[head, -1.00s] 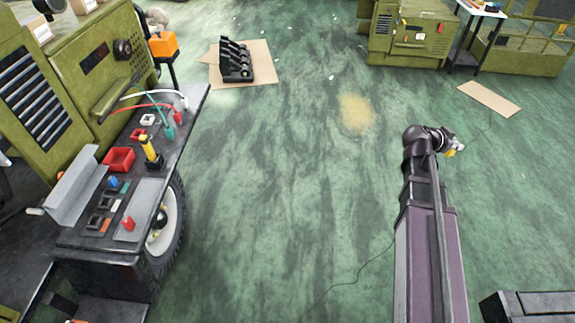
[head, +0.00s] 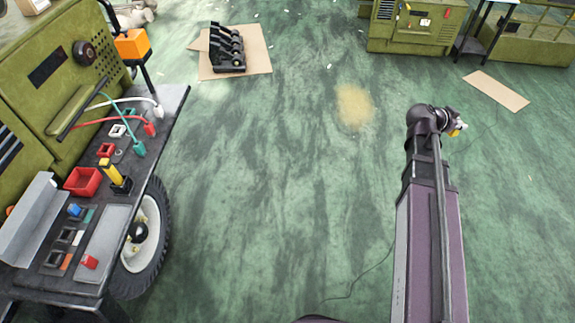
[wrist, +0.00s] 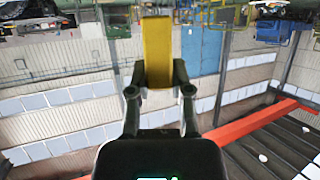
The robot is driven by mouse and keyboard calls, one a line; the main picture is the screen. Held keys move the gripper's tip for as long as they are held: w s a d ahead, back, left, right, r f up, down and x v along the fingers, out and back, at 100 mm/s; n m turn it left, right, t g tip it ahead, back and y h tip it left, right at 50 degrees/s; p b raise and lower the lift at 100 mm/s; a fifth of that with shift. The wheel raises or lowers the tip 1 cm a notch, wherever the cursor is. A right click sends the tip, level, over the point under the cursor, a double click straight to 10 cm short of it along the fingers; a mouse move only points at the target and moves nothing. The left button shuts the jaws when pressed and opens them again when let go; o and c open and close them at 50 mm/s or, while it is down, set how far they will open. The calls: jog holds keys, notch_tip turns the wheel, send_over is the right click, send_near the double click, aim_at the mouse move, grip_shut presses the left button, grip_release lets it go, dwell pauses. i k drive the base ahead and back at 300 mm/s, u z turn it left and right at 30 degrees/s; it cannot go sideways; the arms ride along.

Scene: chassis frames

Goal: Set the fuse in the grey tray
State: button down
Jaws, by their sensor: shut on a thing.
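My gripper (head: 457,127) is at the right in the head view, over open floor and well away from the bench. In the wrist view my gripper (wrist: 160,85) is shut on an upright yellow block, which I take for the fuse (wrist: 157,50). Its yellow also shows in the head view (head: 455,133). The grey tray seems to be the flat light-grey piece (head: 104,240) at the near right of the bench top. A small red piece (head: 89,262) sits on its near end.
The dark bench (head: 165,110) at left holds a red bin (head: 83,181), a yellow-black tool (head: 115,176), a grey angled channel (head: 30,225) and cables. A wheel (head: 145,240) stands beneath it. A black rack (head: 227,50) stands on cardboard. The middle floor is clear.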

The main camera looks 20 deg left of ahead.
aim_at(105, 242)
jog(key=i, duration=1.2)
jog(key=z, duration=0.05)
